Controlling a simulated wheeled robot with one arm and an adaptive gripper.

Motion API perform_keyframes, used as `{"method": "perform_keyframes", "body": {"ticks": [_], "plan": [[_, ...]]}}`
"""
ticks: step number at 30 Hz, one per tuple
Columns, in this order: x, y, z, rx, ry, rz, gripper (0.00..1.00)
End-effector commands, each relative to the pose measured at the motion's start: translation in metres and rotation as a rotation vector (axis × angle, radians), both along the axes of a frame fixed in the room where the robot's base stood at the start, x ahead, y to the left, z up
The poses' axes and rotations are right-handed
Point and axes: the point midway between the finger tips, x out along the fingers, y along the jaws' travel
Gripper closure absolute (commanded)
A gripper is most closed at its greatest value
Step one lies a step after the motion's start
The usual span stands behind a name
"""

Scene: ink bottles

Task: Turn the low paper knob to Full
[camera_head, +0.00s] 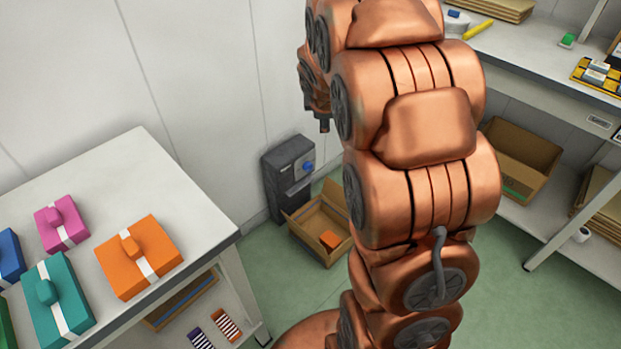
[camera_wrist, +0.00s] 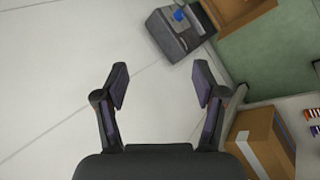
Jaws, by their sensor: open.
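A dark grey machine (camera_head: 275,178) stands on the floor by the wall, and a blue knob (camera_head: 307,166) sits on its upper front. The machine also shows at the top of the wrist view (camera_wrist: 178,40), with the blue knob (camera_wrist: 179,15) near its upper edge. Any markings around the knob are too small to read. My gripper (camera_wrist: 160,80) is open and empty, its two fingers apart. It is away from the knob, with the knob beyond the fingertips in the wrist view. In the head view my copper arm hides much of the middle.
An open cardboard box (camera_head: 322,222) with an orange item stands right in front of the machine. Shelves with another cardboard box (camera_head: 520,160) stand at right. Green floor is free between.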

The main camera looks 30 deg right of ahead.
Motion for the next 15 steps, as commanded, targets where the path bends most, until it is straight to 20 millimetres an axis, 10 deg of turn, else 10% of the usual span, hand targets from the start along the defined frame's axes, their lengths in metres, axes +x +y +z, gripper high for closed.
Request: {"method": "perform_keyframes", "body": {"ticks": [15], "plan": [[0.132, -0.100, -0.169, -0.489, -0.111, 0.620, 0.30]]}}
